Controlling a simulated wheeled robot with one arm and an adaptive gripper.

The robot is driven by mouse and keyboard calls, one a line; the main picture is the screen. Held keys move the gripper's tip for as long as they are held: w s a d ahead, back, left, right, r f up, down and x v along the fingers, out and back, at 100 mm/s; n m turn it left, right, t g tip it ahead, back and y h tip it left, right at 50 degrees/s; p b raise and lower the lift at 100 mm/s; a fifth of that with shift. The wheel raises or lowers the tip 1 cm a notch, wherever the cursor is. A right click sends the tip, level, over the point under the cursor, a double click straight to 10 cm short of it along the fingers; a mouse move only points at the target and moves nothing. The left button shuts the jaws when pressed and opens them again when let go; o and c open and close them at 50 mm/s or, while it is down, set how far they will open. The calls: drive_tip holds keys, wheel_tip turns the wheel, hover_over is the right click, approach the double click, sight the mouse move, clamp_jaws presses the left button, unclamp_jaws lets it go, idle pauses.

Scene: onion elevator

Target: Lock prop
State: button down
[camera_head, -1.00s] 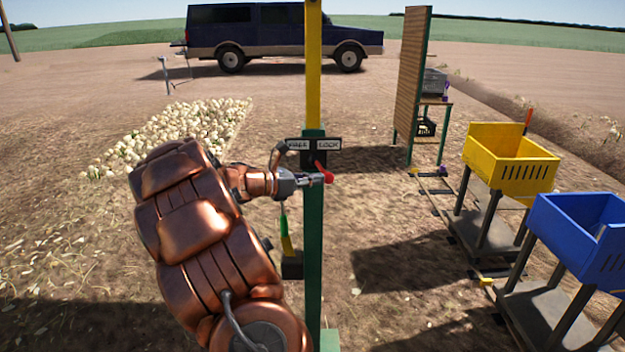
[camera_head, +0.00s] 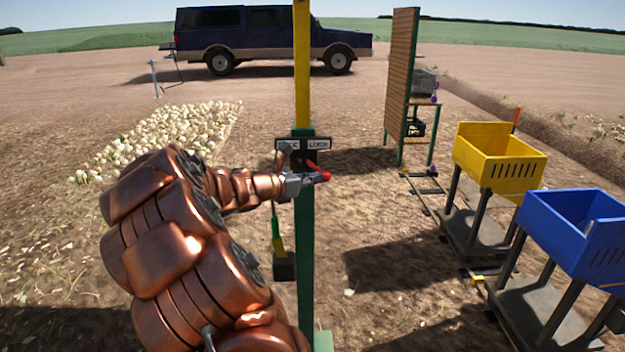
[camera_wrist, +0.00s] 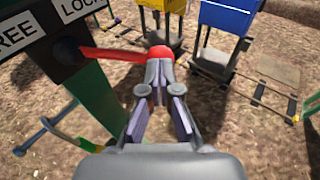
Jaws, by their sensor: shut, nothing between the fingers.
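A red lever (camera_head: 317,170) with a rounded knob (camera_wrist: 158,53) stands out from a dark block on the green post (camera_head: 305,240). In the head view it slants down to the right, on the LOCK side. Above it are a LOCK label (camera_head: 318,143) and a FREE label (camera_head: 288,144), the latter partly covered by the lever's surroundings. My gripper (camera_wrist: 159,75) is shut and empty. Its fingertips are right at the knob in the wrist view, seemingly against it; exact contact is unclear. In the head view my gripper (camera_head: 307,182) is beside the lever's end.
A yellow bin (camera_head: 497,165) and a blue bin (camera_head: 575,235) stand on carts at the right. A slatted panel (camera_head: 400,80) stands behind. A pile of onions (camera_head: 165,135) lies back left. A green-and-yellow handle (camera_head: 276,235) hangs left of the post. A vehicle is far back.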

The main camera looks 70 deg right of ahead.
drive_tip(key=v, duration=1.4)
drive_tip(key=shift+w, duration=0.2)
drive_tip(key=shift+d, duration=0.1)
drive_tip(key=s+a+f+m+t+y, duration=0.2)
drive_tip(key=s+a+f+m+y, duration=0.1)
drive_tip(key=a, duration=1.2)
drive_tip(key=s+a+f+m+t+y, duration=0.1)
drive_tip(key=s+a+f+m+y, duration=0.3)
drive_tip(key=a, duration=1.1)
drive_tip(key=s+a+f+m+t+y, duration=0.2)
drive_tip(key=s+a+f+m+y, duration=0.2)
drive_tip(key=a, duration=1)
wheel_tip(320, 180, down, 3)
drive_tip(key=m+y, duration=0.1)
drive_tip(key=y, duration=0.2)
drive_tip(key=shift+a+r+t, duration=0.25)
drive_tip(key=shift+a+t, duration=0.05)
drive_tip(key=shift+a, duration=0.1)
drive_tip(key=shift+d, duration=0.1)
